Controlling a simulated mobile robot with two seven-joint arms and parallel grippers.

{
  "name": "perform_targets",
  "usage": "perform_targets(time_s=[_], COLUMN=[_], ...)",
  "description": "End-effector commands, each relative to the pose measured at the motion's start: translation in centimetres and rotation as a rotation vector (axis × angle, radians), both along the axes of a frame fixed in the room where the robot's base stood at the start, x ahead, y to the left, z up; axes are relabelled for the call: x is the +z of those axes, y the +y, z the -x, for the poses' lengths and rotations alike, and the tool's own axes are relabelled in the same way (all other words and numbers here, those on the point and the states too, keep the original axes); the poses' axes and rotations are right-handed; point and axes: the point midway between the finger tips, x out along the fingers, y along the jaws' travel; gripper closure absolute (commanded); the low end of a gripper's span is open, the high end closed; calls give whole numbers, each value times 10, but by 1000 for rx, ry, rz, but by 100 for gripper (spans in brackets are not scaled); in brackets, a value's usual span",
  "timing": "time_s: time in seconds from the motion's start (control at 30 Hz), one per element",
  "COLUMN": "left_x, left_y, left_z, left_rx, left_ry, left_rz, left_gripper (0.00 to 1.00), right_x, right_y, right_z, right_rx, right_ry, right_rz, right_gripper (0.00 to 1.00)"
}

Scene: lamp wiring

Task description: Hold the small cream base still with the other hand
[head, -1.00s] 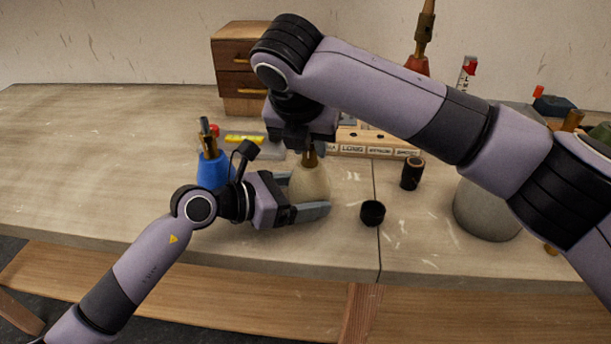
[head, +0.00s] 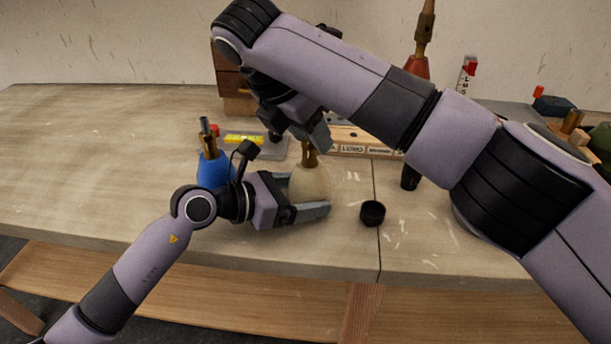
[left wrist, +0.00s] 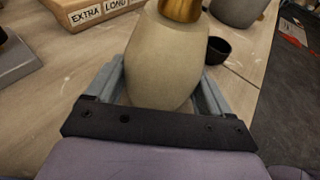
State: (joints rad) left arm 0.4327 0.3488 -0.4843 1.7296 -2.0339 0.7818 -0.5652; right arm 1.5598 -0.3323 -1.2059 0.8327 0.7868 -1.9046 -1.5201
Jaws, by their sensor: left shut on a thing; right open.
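The small cream base (head: 311,184) stands upright on the workbench, with a brass neck (head: 309,154) on top. My left gripper (head: 308,198) is shut on the base, one finger on each side of its body. In the left wrist view the cream base (left wrist: 166,60) sits between the two grey fingers of the left gripper (left wrist: 160,95), and its brass neck is cut by the top edge. My right gripper (head: 308,133) is open above and behind the brass neck. I cannot tell whether its fingers touch the neck.
A blue base (head: 212,171) with a brass top stands left of my left gripper. A small black cup (head: 372,213) sits right of the cream base. A labelled wooden block (head: 358,145) and a wooden drawer box (head: 238,92) are behind. The bench's front left is clear.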

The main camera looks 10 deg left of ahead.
Motion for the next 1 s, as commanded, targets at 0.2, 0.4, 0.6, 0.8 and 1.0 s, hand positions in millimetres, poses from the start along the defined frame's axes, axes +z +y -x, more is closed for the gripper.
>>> perform_targets(time_s=[0.2, 0.4, 0.6, 0.8, 1.0], left_x=[-1, -1, -1, -1, -1], left_y=[0, 0, 0, 0, 0], left_z=[0, 0, 0, 0, 0], left_rx=[0, 0, 0, 0, 0], left_ry=[1, 1, 1, 1, 1], left_rz=[-2, -2, -2, -2, -2], left_gripper=[55, 55, 55, 55, 55], right_x=[18, 34, 42, 43, 43], right_y=[0, 0, 1, 3, 3], right_z=[0, 0, 1, 2, 2], right_rx=[-1, -1, 3, 5, 6], right_ry=[-1, -1, 0, -2, -2], right_rz=[0, 0, -1, -1, -1], right_gripper=[57, 57, 57, 57, 57])
